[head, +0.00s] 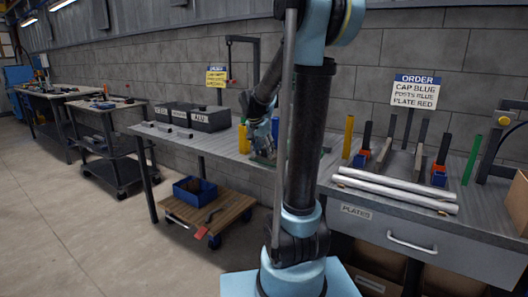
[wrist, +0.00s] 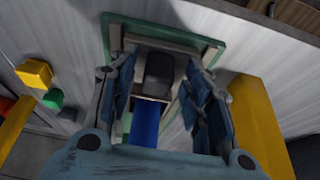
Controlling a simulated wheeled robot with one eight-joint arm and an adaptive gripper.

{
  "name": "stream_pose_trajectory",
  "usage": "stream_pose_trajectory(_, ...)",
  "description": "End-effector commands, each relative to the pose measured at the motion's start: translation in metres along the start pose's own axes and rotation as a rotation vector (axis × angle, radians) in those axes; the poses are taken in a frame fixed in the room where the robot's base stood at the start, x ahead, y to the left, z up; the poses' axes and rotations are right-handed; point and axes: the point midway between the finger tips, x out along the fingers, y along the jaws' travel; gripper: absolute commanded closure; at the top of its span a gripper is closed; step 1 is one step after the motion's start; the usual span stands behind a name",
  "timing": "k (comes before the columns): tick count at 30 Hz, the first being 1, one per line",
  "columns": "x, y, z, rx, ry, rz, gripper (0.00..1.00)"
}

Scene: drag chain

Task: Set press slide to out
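In the wrist view my gripper (wrist: 160,88) points down at a green-edged fixture (wrist: 216,50), which looks like the press. Its fingers are apart, one on each side of a dark grey block (wrist: 158,72) on the fixture's light grey middle part. I see gaps beside the block and no clear contact. In the head view my gripper (head: 262,142) is low over the bench, and the fixture is mostly hidden behind my arm. I cannot tell which part is the slide or how far it is out.
The bench (head: 215,147) carries black bins (head: 210,118) left of my gripper. A yellow post (head: 243,138) stands close left and another yellow post (head: 348,137) right. Silver bars (head: 395,193) lie at the right front. An order sign (head: 415,91) stands behind.

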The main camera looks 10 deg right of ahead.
Motion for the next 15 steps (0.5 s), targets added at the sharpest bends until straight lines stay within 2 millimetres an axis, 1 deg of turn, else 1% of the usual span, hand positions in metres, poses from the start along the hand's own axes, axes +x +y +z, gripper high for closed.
stream_pose_trajectory(8,-0.002,0.002,-0.002,0.002,0.002,0.002,0.55)
stream_pose_trajectory(11,-0.009,0.002,-0.002,0.002,0.002,0.002,0.55)
stream_pose_trajectory(15,-0.027,0.002,-0.001,0.002,0.002,0.002,0.55)
